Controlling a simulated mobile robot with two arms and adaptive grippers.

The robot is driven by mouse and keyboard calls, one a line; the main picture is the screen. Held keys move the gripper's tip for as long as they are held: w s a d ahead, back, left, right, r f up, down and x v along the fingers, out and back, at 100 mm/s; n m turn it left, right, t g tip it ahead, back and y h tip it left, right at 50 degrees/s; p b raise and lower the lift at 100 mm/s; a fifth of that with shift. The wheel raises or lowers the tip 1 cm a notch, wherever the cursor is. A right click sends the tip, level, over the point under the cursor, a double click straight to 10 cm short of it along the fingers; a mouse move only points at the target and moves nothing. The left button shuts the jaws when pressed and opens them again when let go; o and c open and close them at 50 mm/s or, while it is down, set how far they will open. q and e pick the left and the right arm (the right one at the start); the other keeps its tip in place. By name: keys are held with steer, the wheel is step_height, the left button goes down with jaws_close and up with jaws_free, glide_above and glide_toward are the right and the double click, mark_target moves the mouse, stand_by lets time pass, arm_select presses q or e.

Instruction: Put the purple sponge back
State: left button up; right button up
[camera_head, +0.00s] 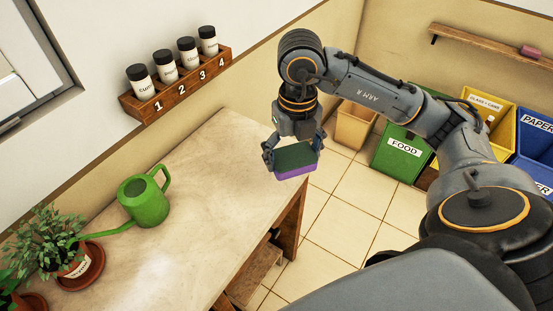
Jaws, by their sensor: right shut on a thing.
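My right gripper (294,157) points down and is shut on the purple sponge (296,171). The sponge has a dark green top face and a purple lower side. It is held in the air near the right edge of the table (225,165), with floor tiles behind part of it. A wooden wall shelf (500,47) at the upper right holds a small pink block (531,51). My left gripper is not in view.
A green watering can (147,203) and potted plants (60,242) stand on the table's left part. A numbered rack (180,86) with several spice jars hangs on the wall. Bins, including a green FOOD bin (398,153), stand on the floor. The table's middle is bare.

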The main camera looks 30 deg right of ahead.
steer(key=m, duration=0.2)
steer(key=d+m, duration=0.1)
steer(key=m, duration=0.2)
steer(key=shift+d+f+b, duration=0.15)
steer(key=shift+f+b, duration=0.05)
steer(key=shift+b, duration=0.1)
steer(key=shift+d+m, duration=0.1)
steer(key=shift+m, duration=0.3)
steer(key=shift+w+f, duration=0.1)
steer(key=shift+w, duration=0.15)
steer(key=w+d+f, duration=0.1)
steer(key=w+f, duration=0.1)
steer(key=w, duration=0.2)
steer(key=w+d+f+p, duration=0.1)
steer(key=w+f, duration=0.2)
steer(key=w, duration=0.1)
steer(key=w+d+f+p, duration=0.1)
steer(key=w+f, duration=0.2)
steer(key=w, duration=0.1)
steer(key=shift+d+f, duration=0.15)
steer(key=shift+f, duration=0.05)
steer(key=shift+w+d+f, duration=0.1)
steer(key=shift+w+f, duration=0.4)
steer(key=shift+f, duration=0.3)
step_height(320, 180, down, 2)
steer(key=shift+f+p, duration=0.15)
steer(key=shift+p, duration=0.65)
steer(key=shift+f, duration=0.25)
steer(key=shift+f, duration=0.1)
